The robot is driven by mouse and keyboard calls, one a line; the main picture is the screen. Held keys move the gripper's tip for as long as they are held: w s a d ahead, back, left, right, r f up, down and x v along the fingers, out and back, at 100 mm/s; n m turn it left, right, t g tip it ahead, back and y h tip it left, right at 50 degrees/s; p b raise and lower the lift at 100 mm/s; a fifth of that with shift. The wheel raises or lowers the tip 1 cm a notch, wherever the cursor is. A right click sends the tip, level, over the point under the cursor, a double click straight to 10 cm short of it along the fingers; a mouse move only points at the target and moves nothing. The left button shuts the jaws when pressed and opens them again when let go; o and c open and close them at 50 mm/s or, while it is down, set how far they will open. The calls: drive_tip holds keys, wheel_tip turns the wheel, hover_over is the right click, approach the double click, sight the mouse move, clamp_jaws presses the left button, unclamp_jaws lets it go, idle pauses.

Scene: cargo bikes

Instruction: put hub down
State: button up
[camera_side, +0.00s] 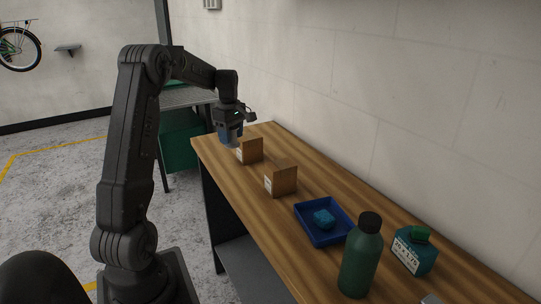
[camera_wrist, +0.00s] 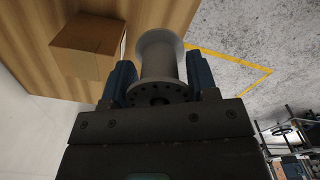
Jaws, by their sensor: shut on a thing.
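My gripper (camera_wrist: 160,88) is shut on the hub (camera_wrist: 160,58), a grey spool shape with flanged ends, one of them ringed with small holes. It sits between the two blue fingers in the wrist view. In the side view my gripper (camera_side: 231,133) is at the far end of the wooden workbench (camera_side: 330,178), near its left edge. The hub (camera_side: 233,141) shows there only as a small grey shape, partly covered by the fingers. It appears to be above the bench level, but I cannot tell the exact height.
Two cardboard boxes (camera_side: 249,150) (camera_side: 281,180) stand on the bench; one box (camera_wrist: 88,45) is left of the hub in the wrist view. A blue tray (camera_side: 318,236) holds a teal item (camera_side: 324,219). A green bottle (camera_side: 361,258) and a teal container (camera_side: 414,256) stand at the near end.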

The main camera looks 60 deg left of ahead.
drive_tip(key=w+d, duration=0.8)
drive_tip(key=w, duration=0.6)
drive_tip(key=w+d+f, duration=0.2)
drive_tip(key=w, duration=0.1)
drive_tip(key=w+d+f, duration=0.2)
drive_tip(key=d, duration=0.1)
drive_tip(key=w+d+f, duration=0.2)
drive_tip(key=w+d, duration=0.1)
drive_tip(key=shift+w+f, duration=0.2)
drive_tip(key=shift+w, duration=0.15)
drive_tip(key=shift+w+d+f, duration=0.2)
drive_tip(key=shift+d+f, duration=0.05)
drive_tip(key=shift+f, duration=1.9)
drive_tip(key=shift+f, duration=0.2)
drive_tip(key=o, duration=1)
